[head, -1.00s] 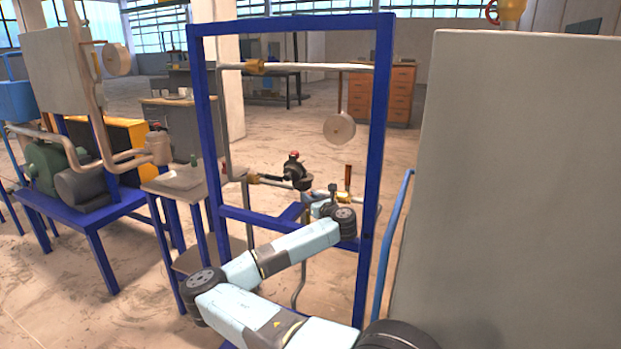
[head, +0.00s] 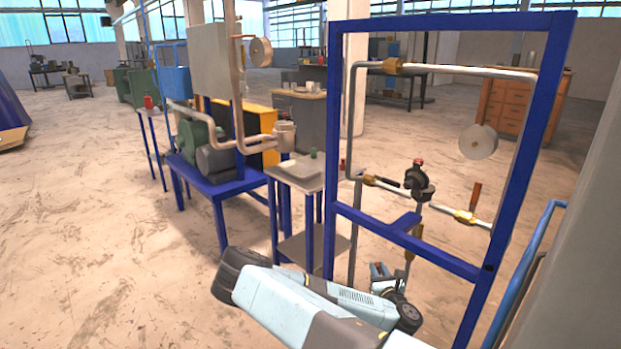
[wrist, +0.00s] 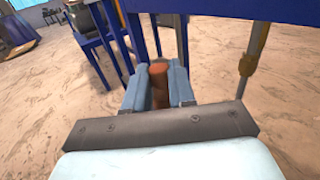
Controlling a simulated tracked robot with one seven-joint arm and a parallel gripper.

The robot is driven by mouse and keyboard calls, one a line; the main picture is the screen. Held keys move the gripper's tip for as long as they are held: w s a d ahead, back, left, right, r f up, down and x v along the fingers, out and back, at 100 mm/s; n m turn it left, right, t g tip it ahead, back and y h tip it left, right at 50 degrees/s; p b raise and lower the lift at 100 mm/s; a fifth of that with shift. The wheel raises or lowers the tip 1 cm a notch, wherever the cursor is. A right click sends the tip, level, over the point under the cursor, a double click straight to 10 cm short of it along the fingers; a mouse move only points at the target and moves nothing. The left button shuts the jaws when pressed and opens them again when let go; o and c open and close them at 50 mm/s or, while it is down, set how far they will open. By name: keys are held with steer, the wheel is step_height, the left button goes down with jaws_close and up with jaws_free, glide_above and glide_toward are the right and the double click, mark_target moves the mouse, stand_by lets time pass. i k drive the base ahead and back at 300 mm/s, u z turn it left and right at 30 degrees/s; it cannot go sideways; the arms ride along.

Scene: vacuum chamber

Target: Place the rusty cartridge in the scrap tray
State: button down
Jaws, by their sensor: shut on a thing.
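The rusty cartridge (wrist: 159,86) is a reddish-brown cylinder. In the wrist view it stands between the two light-blue fingers of my gripper (wrist: 157,80), which is shut on it. In the head view my gripper (head: 381,273) is low behind my arm, near the blue frame, and the cartridge cannot be made out there. A small table (head: 275,172) left of the frame carries a flat grey tray-like piece (head: 300,176). I cannot tell whether this is the scrap tray.
A blue upright frame (head: 340,110) with pipes and a valve (head: 419,180) stands close to my arm. A blue pump stand (head: 219,189) with a green motor (head: 197,142) is left of the small table. A grey panel (head: 585,230) is at right. Open floor (head: 110,240) lies left.

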mark_target(300, 172)
steer(key=u, duration=0.3)
steer(key=i, duration=0.85)
steer(key=u, duration=0.6)
